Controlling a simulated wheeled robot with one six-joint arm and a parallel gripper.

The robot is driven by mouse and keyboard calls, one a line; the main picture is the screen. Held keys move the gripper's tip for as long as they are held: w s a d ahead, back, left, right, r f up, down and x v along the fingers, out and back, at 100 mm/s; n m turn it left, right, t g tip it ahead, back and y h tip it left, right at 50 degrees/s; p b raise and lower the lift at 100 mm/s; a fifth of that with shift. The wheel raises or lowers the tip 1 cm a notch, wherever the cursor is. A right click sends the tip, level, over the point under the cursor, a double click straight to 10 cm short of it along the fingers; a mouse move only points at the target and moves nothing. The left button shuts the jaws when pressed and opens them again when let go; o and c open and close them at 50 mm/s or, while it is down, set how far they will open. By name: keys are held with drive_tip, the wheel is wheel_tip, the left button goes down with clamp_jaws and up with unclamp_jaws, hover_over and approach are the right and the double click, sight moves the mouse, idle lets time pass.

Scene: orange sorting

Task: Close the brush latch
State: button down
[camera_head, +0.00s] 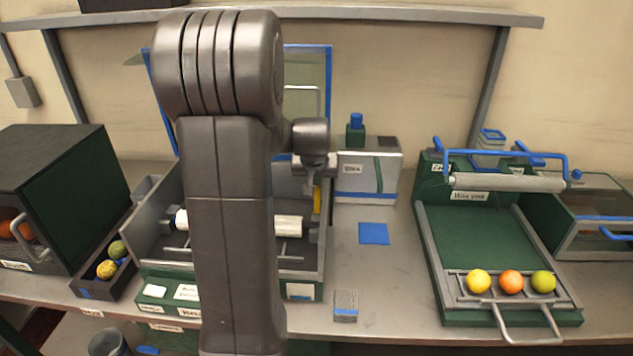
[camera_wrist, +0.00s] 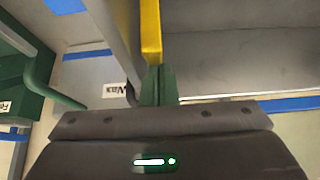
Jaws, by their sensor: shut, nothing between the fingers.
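A yellow upright bar, seemingly the brush latch (camera_head: 317,201), stands at the right inner wall of the green and grey brush box (camera_head: 324,225). It also shows in the wrist view (camera_wrist: 151,32). The white brush roller (camera_head: 288,226) lies across the box, its middle hidden behind my arm. My gripper (camera_head: 312,176) is above the right side of the box. In the wrist view its green fingers (camera_wrist: 158,85) are together with nothing between them. Their tips are right at the lower end of the yellow bar; I cannot tell whether they touch.
A blue-framed clear lid (camera_head: 308,70) stands raised behind the box. A labelled grey unit (camera_head: 368,170) is close on the right. A blue square (camera_head: 374,234) and a small grey block (camera_head: 345,305) lie on the bench. A green tray (camera_head: 462,240) with fruit stands further right.

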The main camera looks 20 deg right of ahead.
sight(316, 190)
drive_tip(key=shift+s+a+f+t+b, duration=0.15)
drive_tip(key=shift+s+t+b, duration=0.2)
drive_tip(key=shift+b, duration=1)
drive_tip(key=s+t+h+b, duration=0.1)
drive_tip(key=b, duration=0.5)
drive_tip(key=s+a+t+h+b, duration=0.1)
drive_tip(key=t+b, duration=0.1)
drive_tip(key=b, duration=0.4)
drive_tip(key=s+a+t+b, duration=0.1)
drive_tip(key=s+t+b, duration=0.1)
drive_tip(key=b, duration=0.4)
drive_tip(key=shift+h+b, duration=0.35)
drive_tip(key=shift+h, duration=0.05)
drive_tip(key=shift+s+a+t+b, duration=0.15)
drive_tip(key=shift+s+t+b, duration=0.3)
drive_tip(key=shift+b, duration=0.45)
drive_tip(key=shift+s+a+b, duration=0.15)
drive_tip(key=shift+s+b, duration=0.05)
drive_tip(key=shift+b, duration=0.5)
drive_tip(key=shift+s+r, duration=0.15)
drive_tip(key=shift+r, duration=0.1)
drive_tip(key=shift+b, duration=0.3)
drive_tip(key=shift+b+x, duration=0.3)
drive_tip(key=shift+x, duration=0.5)
drive_tip(key=shift+a, duration=0.1)
